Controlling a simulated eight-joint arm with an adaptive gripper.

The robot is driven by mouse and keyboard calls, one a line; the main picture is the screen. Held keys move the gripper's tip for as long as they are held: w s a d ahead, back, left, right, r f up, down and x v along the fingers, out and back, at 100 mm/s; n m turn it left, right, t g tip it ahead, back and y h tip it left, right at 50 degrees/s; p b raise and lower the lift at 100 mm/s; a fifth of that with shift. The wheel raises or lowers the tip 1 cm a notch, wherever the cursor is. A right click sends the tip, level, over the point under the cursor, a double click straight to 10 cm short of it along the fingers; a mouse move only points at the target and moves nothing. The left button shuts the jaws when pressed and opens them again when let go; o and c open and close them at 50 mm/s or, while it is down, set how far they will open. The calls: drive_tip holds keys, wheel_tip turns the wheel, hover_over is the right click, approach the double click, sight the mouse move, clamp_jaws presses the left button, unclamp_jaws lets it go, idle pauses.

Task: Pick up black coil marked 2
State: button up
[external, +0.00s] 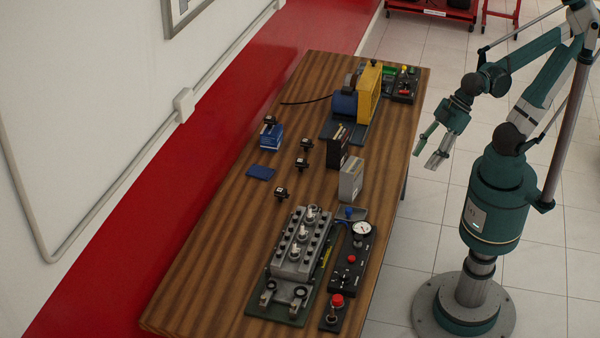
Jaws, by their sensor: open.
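Several small black coils stand apart on the wooden table. One coil (269,120) is at the blue box, one (307,144) is right of it, another (301,164) is just below that, and one more (281,193) is nearest the engine block. Their markings are too small to read, so I cannot tell which is marked 2. My gripper (425,155) is open and empty. It hangs beyond the table's right edge, to the right of the coils and well apart from them.
The table (210,255) bears a grey engine block (300,245), a gauge panel (350,260), a black box (338,147), a grey box (351,180) and a blue-and-yellow machine (368,92). The boxes stand between my gripper and the coils. The table's left side is clear.

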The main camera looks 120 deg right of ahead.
drive_tip(key=w+d+n+g+p, duration=0.1)
drive_tip(key=w+d+p, duration=0.1)
drive_tip(key=w+d, duration=0.55)
drive_tip(key=w+d+n+g+h+p, duration=0.15)
drive_tip(key=w+d, duration=0.25)
drive_tip(key=d, duration=0.7)
drive_tip(key=w+d+n+g+p, duration=0.25)
drive_tip(key=w+d, duration=0.35)
drive_tip(key=d, duration=0.3)
drive_tip(key=n+g+y+p, duration=0.2)
drive_tip(key=n+p, duration=0.1)
drive_tip(key=p, duration=0.3)
hover_over(305, 144)
drive_tip(key=f, duration=1.3)
drive_tip(key=a+f, duration=0.1)
drive_tip(key=f, duration=0.5)
drive_tip(key=shift+w+f, duration=0.35)
drive_tip(key=shift+w, duration=0.05)
drive_tip(key=shift+s+d+f, duration=0.25)
drive_tip(key=shift+d+f, duration=0.1)
drive_tip(key=shift+f, duration=0.15)
